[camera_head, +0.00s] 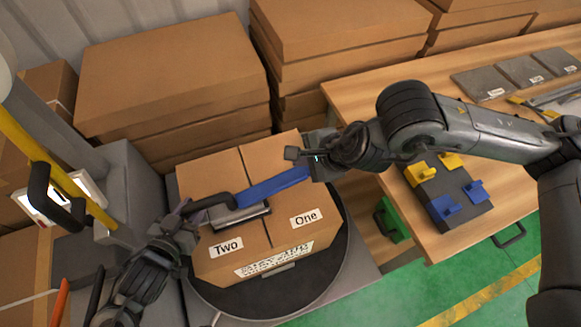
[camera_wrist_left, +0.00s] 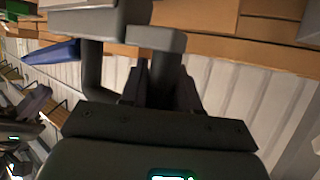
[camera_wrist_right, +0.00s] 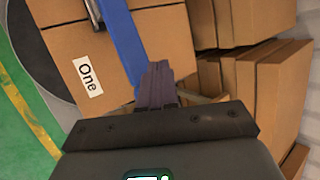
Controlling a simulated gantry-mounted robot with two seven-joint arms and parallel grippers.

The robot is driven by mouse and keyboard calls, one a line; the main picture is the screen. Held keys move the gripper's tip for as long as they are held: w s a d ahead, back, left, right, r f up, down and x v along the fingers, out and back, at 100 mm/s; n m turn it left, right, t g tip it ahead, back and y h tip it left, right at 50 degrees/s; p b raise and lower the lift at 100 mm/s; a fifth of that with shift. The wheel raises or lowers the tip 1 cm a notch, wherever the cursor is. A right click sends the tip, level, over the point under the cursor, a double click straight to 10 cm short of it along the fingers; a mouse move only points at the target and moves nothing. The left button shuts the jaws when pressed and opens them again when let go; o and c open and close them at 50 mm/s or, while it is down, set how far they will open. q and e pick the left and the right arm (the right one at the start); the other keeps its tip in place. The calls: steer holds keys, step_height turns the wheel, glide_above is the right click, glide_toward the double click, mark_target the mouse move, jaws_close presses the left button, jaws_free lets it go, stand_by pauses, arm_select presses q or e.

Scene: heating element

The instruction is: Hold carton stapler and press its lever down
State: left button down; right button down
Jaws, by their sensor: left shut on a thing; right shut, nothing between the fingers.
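The carton stapler lies across the top of a brown carton (camera_head: 225,262). It has a blue lever (camera_head: 272,186) that slants up to the right, a dark handle (camera_head: 212,201) and a metal base (camera_head: 240,216). My left gripper (camera_head: 188,212) is shut on the dark handle at the stapler's left end; its fingers (camera_wrist_left: 165,75) show in the left wrist view, with the blue lever (camera_wrist_left: 52,52) at left. My right gripper (camera_head: 312,165) is shut and empty at the lever's far end. In the right wrist view its fingertips (camera_wrist_right: 157,70) overlap the blue lever (camera_wrist_right: 122,40); contact is unclear.
The carton stands on a dark round turntable (camera_head: 330,262). Stacked cartons (camera_head: 170,75) crowd the back. A wooden table (camera_head: 500,225) with a dark block holding yellow and blue parts (camera_head: 447,195) is at right. A yellow pole (camera_head: 60,170) stands at left.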

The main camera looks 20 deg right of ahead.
mark_target(308, 172)
steer(key=shift+d+f, duration=0.15)
steer(key=shift+f, duration=0.5)
steer(key=shift+d+f, duration=0.15)
steer(key=shift+f, duration=0.45)
steer(key=shift+f, duration=0.2)
stand_by(1.1)
steer(key=shift+d+f, duration=0.1)
steer(key=shift+f, duration=0.1)
steer(key=shift+w+d+f, duration=0.1)
steer(key=shift+d+f, duration=0.1)
steer(key=shift+f, duration=0.5)
steer(key=shift+s+d+f, duration=0.1)
steer(key=shift+d+f, duration=0.1)
steer(key=shift+f, duration=0.45)
steer(key=shift+w+d+f, duration=0.1)
steer(key=shift+d+f, duration=0.1)
steer(key=shift+f, duration=0.5)
stand_by(2.3)
steer(key=shift+r, duration=0.1)
steer(key=shift+a+r, duration=0.2)
steer(key=shift+r, duration=0.6)
steer(key=shift+a+r, duration=0.25)
steer(key=shift+r, duration=0.5)
steer(key=shift+a+r, duration=0.2)
steer(key=shift+r, duration=0.6)
